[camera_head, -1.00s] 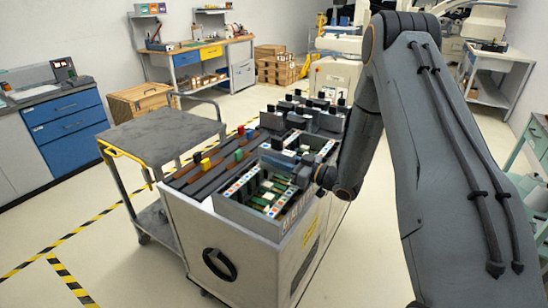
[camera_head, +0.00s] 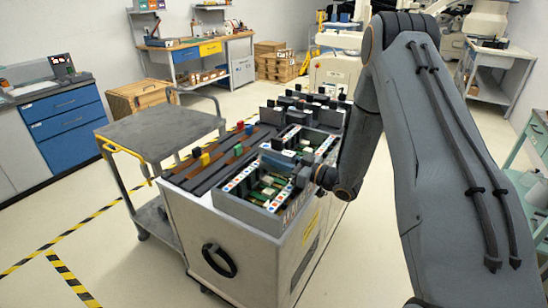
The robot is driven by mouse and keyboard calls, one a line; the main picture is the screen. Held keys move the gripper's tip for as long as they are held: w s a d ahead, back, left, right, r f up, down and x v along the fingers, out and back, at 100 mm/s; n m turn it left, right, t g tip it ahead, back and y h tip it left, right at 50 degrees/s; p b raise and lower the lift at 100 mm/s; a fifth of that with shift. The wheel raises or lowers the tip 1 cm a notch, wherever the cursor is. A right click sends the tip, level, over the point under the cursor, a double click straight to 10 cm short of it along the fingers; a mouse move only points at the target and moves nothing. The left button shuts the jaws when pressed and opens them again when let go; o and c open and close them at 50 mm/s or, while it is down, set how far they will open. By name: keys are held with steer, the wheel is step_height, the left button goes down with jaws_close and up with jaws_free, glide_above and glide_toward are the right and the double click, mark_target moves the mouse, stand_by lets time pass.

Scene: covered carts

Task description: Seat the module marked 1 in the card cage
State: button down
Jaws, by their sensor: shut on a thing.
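The card cage (camera_head: 229,203) is a grey open box on the near end of a covered cart. Green boards and pale connectors show inside, and rows of coloured squares run along its rims. My gripper (camera_head: 297,168) is over the cage's far right part, reaching in from the right. It is shut on a grey module (camera_head: 277,158), held at the far part of the cage. My gripper and wrist partly hide the module, and its mark cannot be read. I cannot tell whether its lower edge is inside a slot.
Dark rails with coloured blocks (camera_head: 205,159) lie left of the cage on the cart (camera_head: 190,222). Several dark upright modules (camera_head: 290,113) stand behind it. A grey trolley (camera_head: 160,134) stands close on the left. Striped floor (camera_head: 78,283) is clear in front left.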

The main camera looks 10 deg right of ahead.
steer(key=shift+f+b, duration=0.5)
steer(key=shift+f, duration=0.35)
steer(key=c, duration=1.4)
jaws_free()
steer(key=shift+o, duration=0.2)
steer(key=b+v, duration=0.2)
steer(key=v, duration=0.5)
steer(key=shift+s+d+f, duration=0.1)
steer(key=shift+s+d, duration=0.15)
steer(key=shift+d, duration=0.05)
